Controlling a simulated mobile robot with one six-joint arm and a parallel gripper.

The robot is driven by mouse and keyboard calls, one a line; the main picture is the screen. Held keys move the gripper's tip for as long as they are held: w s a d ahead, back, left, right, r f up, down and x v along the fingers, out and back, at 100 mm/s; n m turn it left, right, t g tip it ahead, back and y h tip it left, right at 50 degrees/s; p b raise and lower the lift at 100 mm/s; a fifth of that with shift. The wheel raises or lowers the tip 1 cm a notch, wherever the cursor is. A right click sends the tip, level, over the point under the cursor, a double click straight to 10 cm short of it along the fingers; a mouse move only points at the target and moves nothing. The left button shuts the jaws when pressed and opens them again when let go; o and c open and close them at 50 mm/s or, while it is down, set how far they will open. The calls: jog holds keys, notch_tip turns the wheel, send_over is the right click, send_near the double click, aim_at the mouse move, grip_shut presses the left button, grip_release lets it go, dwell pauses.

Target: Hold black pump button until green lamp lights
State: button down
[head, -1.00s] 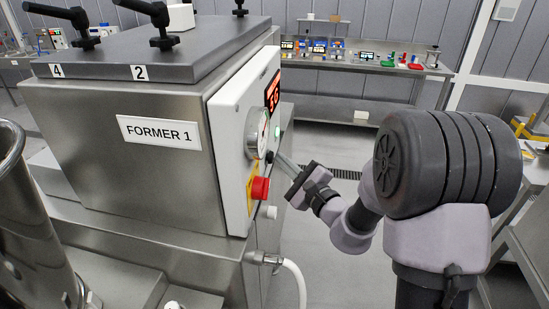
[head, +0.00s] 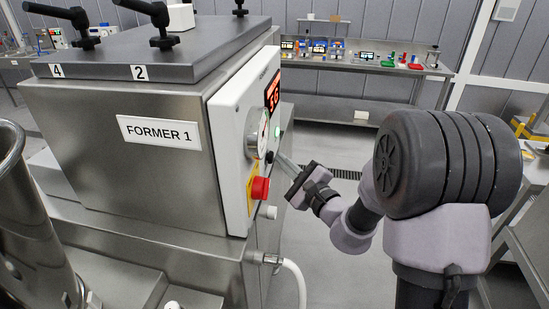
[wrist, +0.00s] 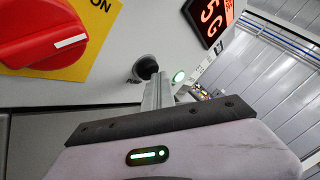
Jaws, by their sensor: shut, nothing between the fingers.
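The black pump button (wrist: 147,66) is a round black cap in a collar on the white panel of the machine labelled FORMER 1. In the wrist view my gripper (wrist: 156,80) is shut and empty, with its fingertips up against the button and covering its lower part. In the head view the gripper (head: 279,157) reaches the panel from the right. The green lamp (wrist: 179,76) sits just right of the button and looks lit, with a bright pale green glow. It also shows in the head view (head: 278,132).
A red rotary switch (wrist: 38,35) on a yellow plate is left of the button. A round gauge (head: 257,132) and a red digit display (head: 272,93) are above. A white hose (head: 296,275) hangs below. The floor to the right is open.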

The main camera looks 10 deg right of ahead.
jog(key=shift+s+d+b, duration=0.25)
jog(key=shift+d+b, duration=0.05)
jog(key=shift+d, duration=0.45)
jog(key=d, duration=0.1)
jog(key=s+d+b, duration=0.1)
jog(key=d, duration=0.2)
jog(key=shift+s+d+b, duration=0.25)
jog(key=shift+d+b, duration=0.05)
jog(key=shift+d, duration=0.1)
jog(key=shift+f, duration=0.1)
